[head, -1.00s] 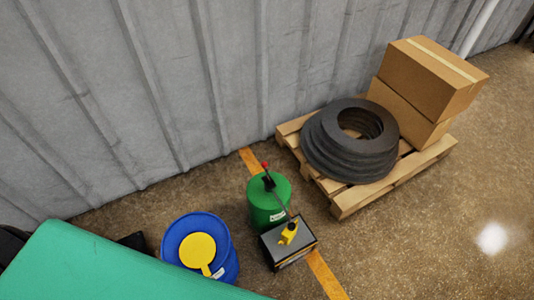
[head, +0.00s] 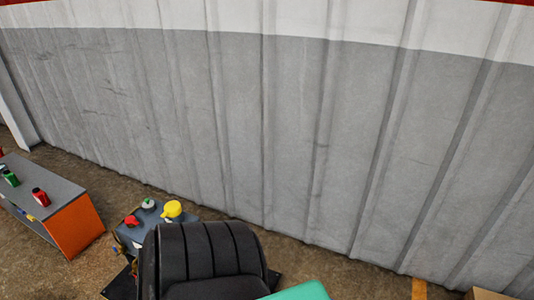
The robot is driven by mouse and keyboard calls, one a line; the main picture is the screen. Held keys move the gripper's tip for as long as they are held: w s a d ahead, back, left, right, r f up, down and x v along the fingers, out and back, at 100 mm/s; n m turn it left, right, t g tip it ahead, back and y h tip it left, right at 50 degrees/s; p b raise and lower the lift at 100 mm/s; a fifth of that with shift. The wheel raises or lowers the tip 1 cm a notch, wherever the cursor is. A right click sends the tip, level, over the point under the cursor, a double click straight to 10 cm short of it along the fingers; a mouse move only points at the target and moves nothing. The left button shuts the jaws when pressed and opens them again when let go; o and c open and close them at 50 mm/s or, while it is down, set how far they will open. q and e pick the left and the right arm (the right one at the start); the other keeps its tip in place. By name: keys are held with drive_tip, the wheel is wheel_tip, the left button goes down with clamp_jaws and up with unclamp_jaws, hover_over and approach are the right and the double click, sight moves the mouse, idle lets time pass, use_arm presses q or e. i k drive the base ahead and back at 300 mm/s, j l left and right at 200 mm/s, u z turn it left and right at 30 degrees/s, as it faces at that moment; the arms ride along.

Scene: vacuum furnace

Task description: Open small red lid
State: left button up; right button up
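A small red lid (head: 132,221) shows at the lower left of the head view, on top of a blue-grey machine (head: 152,232) behind a black seat. A yellow lid (head: 172,209) and a smaller green and white cap (head: 148,203) sit on the same machine. The red lid looks closed, but it is too small to be sure. The seat hides part of the machine. Neither of my grippers is in view.
The black padded seat (head: 205,255) stands in front of the machine. A teal surface (head: 300,291) is at the bottom edge. An orange-sided bench (head: 75,225) with red and green containers stands at the left. Brown floor lies between bench and machine. A corrugated wall (head: 290,120) closes the back.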

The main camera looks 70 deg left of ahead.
sight(129, 220)
drive_tip(key=u, duration=3.35)
drive_tip(key=i+j, duration=0.05)
